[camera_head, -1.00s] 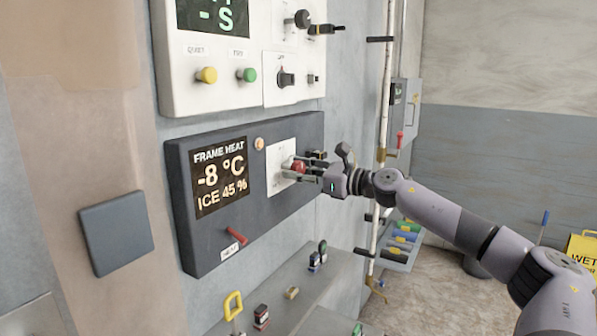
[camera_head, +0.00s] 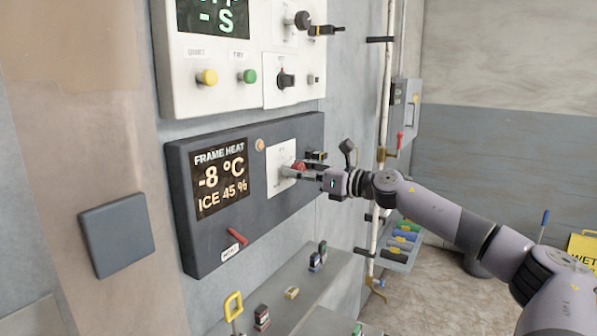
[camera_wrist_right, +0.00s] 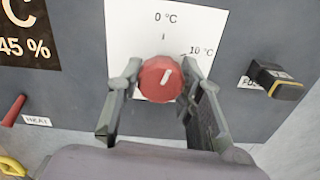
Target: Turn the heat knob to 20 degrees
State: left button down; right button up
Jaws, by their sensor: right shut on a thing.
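The red heat knob (camera_wrist_right: 158,80) sits on a white dial plate (camera_wrist_right: 137,21) marked 0 °C at the top and 10 °C to the right. Its white pointer mark leans up and right, between these two labels. My right gripper (camera_head: 298,171) is shut on the knob, with one finger on each side in the right wrist view (camera_wrist_right: 158,76). In the head view the fingers partly hide the knob. The frame heat display (camera_head: 221,178) beside it reads -8 °C and ICE 45 %. My left gripper is not in view.
A red lever (camera_head: 238,236) with a label is below the display. A black and yellow switch (camera_wrist_right: 276,80) is right of the dial. The white panel (camera_head: 180,90) with buttons is above. A shelf (camera_head: 335,272) with small items is below; a vertical pipe (camera_head: 387,100) stands behind my wrist.

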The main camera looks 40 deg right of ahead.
jog(key=m+p, duration=0.1)
jog(key=m, duration=0.5)
jog(key=shift+r+m+p, duration=0.15)
jog(key=shift+m+p, duration=0.15)
jog(key=m+p, duration=0.2)
jog(key=m, duration=0.4)
jog(key=shift+r, duration=0.1)
jog(key=m+p, duration=0.3)
jog(key=m, duration=0.3)
jog(key=shift+r+m, duration=0.1)
jog(key=shift+m, duration=0.2)
jog(key=m+p, duration=0.2)
jog(key=m, duration=0.2)
jog(key=shift+p, duration=0.3)
jog(key=shift+m+p, duration=0.5)
jog(key=shift+m, duration=0.3)
jog(key=o, duration=1.2)
jog(key=shift+c, duration=0.2)
